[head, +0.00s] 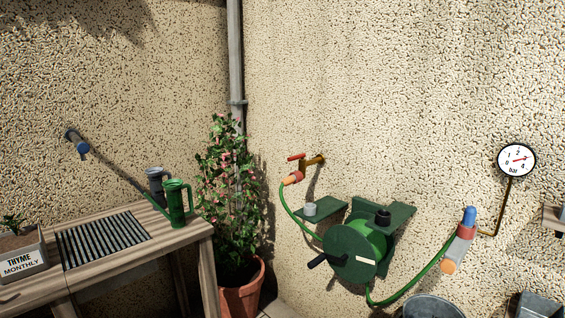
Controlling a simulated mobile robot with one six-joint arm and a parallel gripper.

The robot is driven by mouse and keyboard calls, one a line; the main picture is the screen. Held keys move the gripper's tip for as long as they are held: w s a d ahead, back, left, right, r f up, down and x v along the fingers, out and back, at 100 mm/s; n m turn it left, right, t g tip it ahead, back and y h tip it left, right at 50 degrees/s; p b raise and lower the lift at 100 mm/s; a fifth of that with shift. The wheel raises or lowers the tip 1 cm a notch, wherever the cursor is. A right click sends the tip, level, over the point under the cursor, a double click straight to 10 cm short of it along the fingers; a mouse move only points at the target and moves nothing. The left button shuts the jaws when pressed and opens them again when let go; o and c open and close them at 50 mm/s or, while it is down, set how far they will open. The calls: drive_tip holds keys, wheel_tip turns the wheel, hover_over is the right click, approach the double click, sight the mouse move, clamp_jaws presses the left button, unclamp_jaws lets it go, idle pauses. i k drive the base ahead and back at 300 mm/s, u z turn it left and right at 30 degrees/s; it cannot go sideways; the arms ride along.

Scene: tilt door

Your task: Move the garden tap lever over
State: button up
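The garden tap (316,160) is a brass fitting on the pebbled right-hand wall, right of the corner. Its red lever (296,157) sits on top and points out to the left, roughly level. An orange and red hose connector (293,178) is on the tap's outlet, with a green hose (284,205) running down from it. My gripper is not in view.
A green hose reel (350,252) with a small shelf (330,207) stands below the tap. A spray nozzle (459,241) and a pressure gauge (516,159) are at the right. A flowering potted plant (228,190) and a wooden bench (180,240) stand left.

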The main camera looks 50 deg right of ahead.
sight(301, 157)
drive_tip(key=z, duration=0.15)
drive_tip(key=i, duration=0.95)
drive_tip(key=u, duration=0.05)
